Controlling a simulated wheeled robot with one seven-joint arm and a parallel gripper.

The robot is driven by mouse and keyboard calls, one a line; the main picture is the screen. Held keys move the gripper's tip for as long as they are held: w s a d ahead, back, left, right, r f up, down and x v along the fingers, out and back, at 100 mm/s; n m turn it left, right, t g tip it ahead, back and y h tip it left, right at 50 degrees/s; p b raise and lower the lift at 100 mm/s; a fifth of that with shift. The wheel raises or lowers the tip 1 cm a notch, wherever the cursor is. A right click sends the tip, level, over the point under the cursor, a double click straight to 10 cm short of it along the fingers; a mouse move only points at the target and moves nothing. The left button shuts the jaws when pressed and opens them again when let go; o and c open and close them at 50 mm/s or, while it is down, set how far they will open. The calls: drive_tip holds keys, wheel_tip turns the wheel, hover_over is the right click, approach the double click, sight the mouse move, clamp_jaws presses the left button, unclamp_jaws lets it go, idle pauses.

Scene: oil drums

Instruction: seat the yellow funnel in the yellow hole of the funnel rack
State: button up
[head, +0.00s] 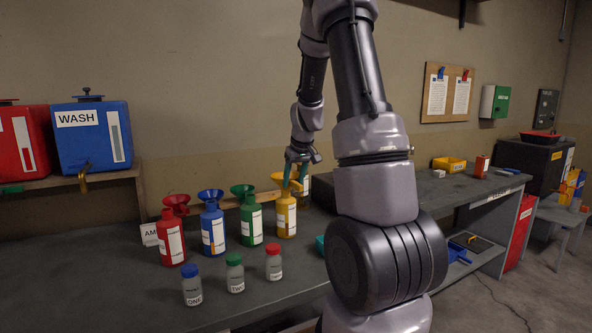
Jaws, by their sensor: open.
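The yellow funnel (278,178) shows at the top of the yellow bottle (286,219), at the right end of a row of bottles on the bench. My gripper (295,172) is at the funnel, with its fingers pointing down and partly over it. Its jaws are open. I cannot tell whether the fingers touch the funnel.
Red (171,237), blue (213,230) and green (251,223) bottles with matching funnels stand to the left. Small jars (235,274) stand in front. A blue WASH tank (92,137) sits on a shelf. The front left bench is clear.

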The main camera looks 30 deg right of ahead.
drive_tip(key=shift+w+f, duration=0.3)
drive_tip(key=shift+f, duration=0.3)
clamp_jaws()
drive_tip(key=shift+r, duration=0.8)
drive_tip(key=shift+r, duration=2.2)
drive_tip(key=shift+w, duration=0.1)
